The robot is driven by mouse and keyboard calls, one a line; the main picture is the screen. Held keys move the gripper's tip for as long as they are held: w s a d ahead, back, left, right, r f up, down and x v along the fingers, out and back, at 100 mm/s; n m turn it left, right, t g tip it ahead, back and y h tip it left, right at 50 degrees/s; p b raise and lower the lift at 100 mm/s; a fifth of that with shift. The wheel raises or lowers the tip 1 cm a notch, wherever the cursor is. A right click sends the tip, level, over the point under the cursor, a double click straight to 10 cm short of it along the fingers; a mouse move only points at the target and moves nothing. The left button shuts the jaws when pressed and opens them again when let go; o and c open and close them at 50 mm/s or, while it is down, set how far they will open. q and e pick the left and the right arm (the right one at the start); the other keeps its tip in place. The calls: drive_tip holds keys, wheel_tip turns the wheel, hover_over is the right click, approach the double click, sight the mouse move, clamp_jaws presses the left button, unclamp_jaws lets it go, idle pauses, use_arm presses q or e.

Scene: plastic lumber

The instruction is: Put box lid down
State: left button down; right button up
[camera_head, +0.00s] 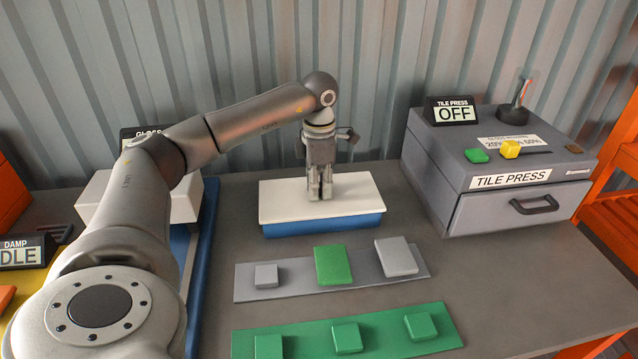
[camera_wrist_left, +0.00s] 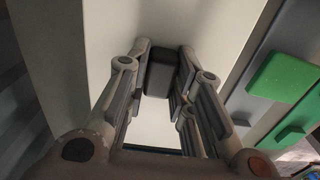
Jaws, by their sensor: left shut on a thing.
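The white box lid (camera_head: 285,202) sits over the blue box (camera_head: 330,225) at the middle back of the table. It looks level, and I cannot tell whether it rests fully on the box. My left gripper (camera_head: 320,196) points down at the middle of the lid and is shut on its dark handle. In the left wrist view the dark handle (camera_wrist_left: 160,75) stands between the fingers, with the white lid (camera_wrist_left: 225,35) around it. My right gripper is not in view.
A grey strip (camera_head: 350,280) and a green strip (camera_head: 385,335) with several tiles lie in front of the box. The tile press (camera_head: 490,170) stands at the right, its sign (camera_head: 452,110) reading OFF. A corrugated wall is close behind.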

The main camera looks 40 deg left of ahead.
use_arm(q)
drive_tip(key=c, duration=1.3)
unclamp_jaws()
drive_tip(key=shift+f, duration=0.1)
drive_tip(key=shift+o, duration=0.2)
drive_tip(key=shift+r, duration=0.2)
wheel_tip(320, 180, up, 12)
